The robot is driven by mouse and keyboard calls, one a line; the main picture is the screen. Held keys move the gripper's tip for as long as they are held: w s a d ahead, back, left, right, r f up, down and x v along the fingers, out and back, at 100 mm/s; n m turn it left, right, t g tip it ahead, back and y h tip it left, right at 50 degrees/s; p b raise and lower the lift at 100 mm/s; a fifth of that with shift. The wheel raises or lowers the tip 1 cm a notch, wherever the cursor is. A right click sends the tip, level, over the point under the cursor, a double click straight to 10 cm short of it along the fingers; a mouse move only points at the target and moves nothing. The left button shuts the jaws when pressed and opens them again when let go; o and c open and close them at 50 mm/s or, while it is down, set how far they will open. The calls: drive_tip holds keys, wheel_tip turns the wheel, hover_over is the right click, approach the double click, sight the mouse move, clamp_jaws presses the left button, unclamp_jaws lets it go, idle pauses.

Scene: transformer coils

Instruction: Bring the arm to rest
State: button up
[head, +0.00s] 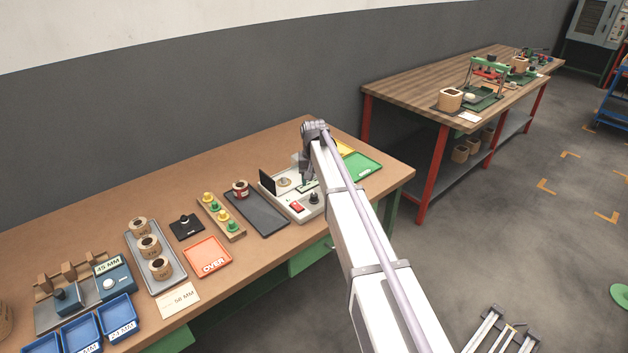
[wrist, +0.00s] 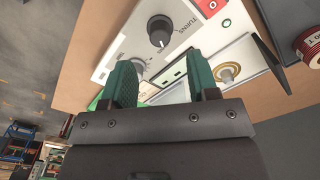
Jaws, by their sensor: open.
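My arm reaches out over the workbench (head: 100,232) in the head view. My gripper (wrist: 163,82) shows in the wrist view with its two green fingers apart and nothing between them. It is above a white tester box (head: 303,205) with a black knob, a red switch and a raised dark panel. The wrist view shows the box (wrist: 192,55) close beyond the fingertips, with a round brass-coloured post to the right. In the head view my own arm hides the fingers and part of the box. I cannot tell whether the fingers touch the box.
A dark tray (head: 262,216), a red-wound coil (head: 240,189), an orange OVER tray (head: 208,258) and a grey tray (head: 168,283) with coils lie left of the box. A green tray (head: 362,166) lies right, behind my arm. A second bench (head: 420,92) stands at the back right.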

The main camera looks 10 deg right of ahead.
wheel_tip(320, 180, up, 4)
drive_tip(key=shift+r+p, duration=0.15)
drive_tip(key=shift+p, duration=1)
